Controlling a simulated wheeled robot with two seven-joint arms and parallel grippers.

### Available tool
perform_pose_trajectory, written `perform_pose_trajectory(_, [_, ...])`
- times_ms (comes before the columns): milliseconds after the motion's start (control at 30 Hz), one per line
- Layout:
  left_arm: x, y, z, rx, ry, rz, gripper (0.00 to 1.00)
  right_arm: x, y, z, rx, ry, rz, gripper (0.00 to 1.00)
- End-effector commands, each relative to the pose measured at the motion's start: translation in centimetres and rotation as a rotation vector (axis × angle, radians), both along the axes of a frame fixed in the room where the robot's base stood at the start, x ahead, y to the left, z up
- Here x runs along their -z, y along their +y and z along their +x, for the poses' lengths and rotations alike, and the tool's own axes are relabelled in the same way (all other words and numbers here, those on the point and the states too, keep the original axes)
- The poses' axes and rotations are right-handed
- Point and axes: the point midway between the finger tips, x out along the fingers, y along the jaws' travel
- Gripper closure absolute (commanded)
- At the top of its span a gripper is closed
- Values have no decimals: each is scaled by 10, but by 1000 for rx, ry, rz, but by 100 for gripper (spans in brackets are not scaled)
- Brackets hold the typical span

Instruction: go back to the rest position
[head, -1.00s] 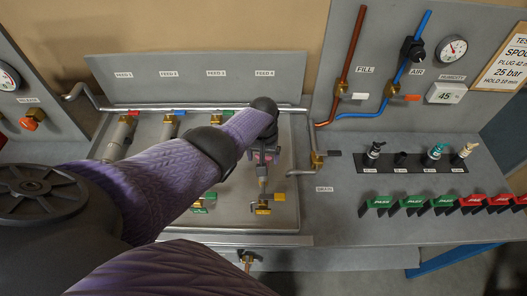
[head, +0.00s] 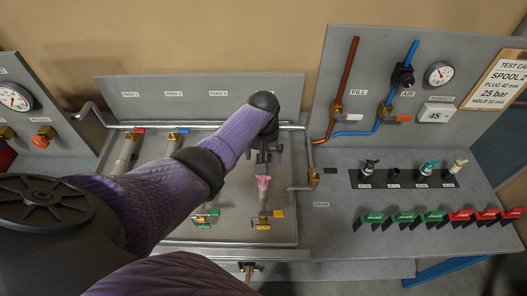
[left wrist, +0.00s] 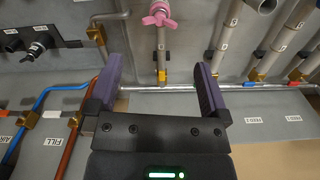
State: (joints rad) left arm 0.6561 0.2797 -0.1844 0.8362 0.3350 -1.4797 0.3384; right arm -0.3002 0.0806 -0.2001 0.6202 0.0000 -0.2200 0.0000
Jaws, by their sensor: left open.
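My left gripper (head: 265,158) is at the end of the purple arm that comes in from the left, above the steel tray of the test bench. In the left wrist view its two purple fingers (left wrist: 157,88) stand wide apart with nothing between them. A pink fitting (head: 263,183) tops a pipe just in front of the gripper. It also shows in the left wrist view (left wrist: 160,15), beyond the fingertips and apart from them. My right gripper is not in view.
The steel tray (head: 280,225) holds several pipes and brass valves. To the right are a panel with a pressure gauge (head: 439,73), a row of fittings, and green and red tags (head: 405,217). A blue pipe (head: 402,75) and a copper pipe rise there.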

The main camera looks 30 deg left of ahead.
Motion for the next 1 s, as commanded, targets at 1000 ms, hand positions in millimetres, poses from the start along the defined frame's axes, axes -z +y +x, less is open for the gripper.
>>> perform_pose_trajectory(1000, [-34, -96, -205, 547, -282, 58, 0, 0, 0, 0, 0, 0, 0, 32])
